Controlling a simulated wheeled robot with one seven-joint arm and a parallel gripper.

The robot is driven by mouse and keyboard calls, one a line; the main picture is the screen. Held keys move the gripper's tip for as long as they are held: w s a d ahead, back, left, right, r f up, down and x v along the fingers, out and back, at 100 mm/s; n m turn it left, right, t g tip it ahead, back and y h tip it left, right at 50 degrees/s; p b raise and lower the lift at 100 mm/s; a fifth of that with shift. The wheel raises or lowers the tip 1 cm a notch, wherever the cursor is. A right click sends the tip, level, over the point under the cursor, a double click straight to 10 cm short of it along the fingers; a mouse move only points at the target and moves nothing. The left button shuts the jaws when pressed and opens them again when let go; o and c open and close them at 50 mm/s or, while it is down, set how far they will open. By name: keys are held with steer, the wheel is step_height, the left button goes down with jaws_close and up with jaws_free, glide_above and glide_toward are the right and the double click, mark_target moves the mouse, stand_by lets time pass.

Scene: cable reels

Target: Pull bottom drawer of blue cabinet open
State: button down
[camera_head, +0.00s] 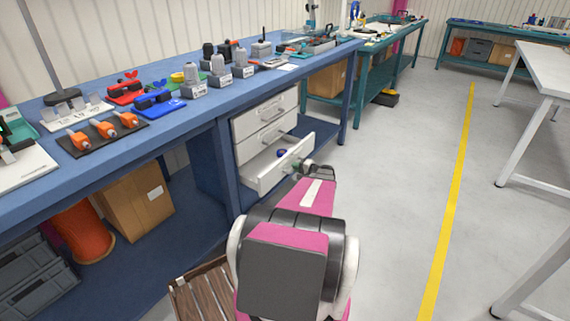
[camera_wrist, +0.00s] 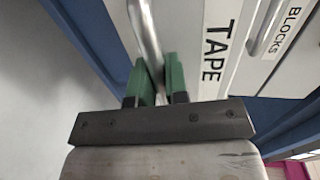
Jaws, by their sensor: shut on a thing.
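The blue cabinet is the blue workbench frame (camera_head: 223,165) with a stack of white drawers under its top. The bottom drawer (camera_head: 270,174) stands out from the stack, and a small blue item (camera_head: 281,153) shows inside. My gripper (camera_head: 303,166) is at its front. In the wrist view, the green fingers (camera_wrist: 160,82) are shut on the metal bar handle (camera_wrist: 147,35), beside the drawer front (camera_wrist: 185,65) lettered TAPE. The drawer front is partly hidden by my arm in the head view.
The upper drawers (camera_head: 262,113) are shut. A brown box (camera_head: 135,203) and an orange reel (camera_head: 82,233) stand under the bench at left. A wooden crate (camera_head: 201,295) is beside my arm. Grey floor (camera_head: 400,165) to the right is clear.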

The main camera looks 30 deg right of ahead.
steer(key=f+v, duration=0.1)
steer(key=v, duration=0.8)
steer(key=f+v, duration=0.2)
steer(key=v, duration=0.8)
steer(key=shift+s+d+f, duration=0.15)
steer(key=shift+s+f, duration=0.15)
steer(key=shift+s, duration=0.25)
steer(key=c, duration=1.1)
jaws_free()
steer(key=shift+c, duration=0.2)
steer(key=v, duration=1)
steer(key=shift+s, duration=0.4)
steer(key=shift+d+r, duration=0.1)
steer(key=shift+d, duration=0.05)
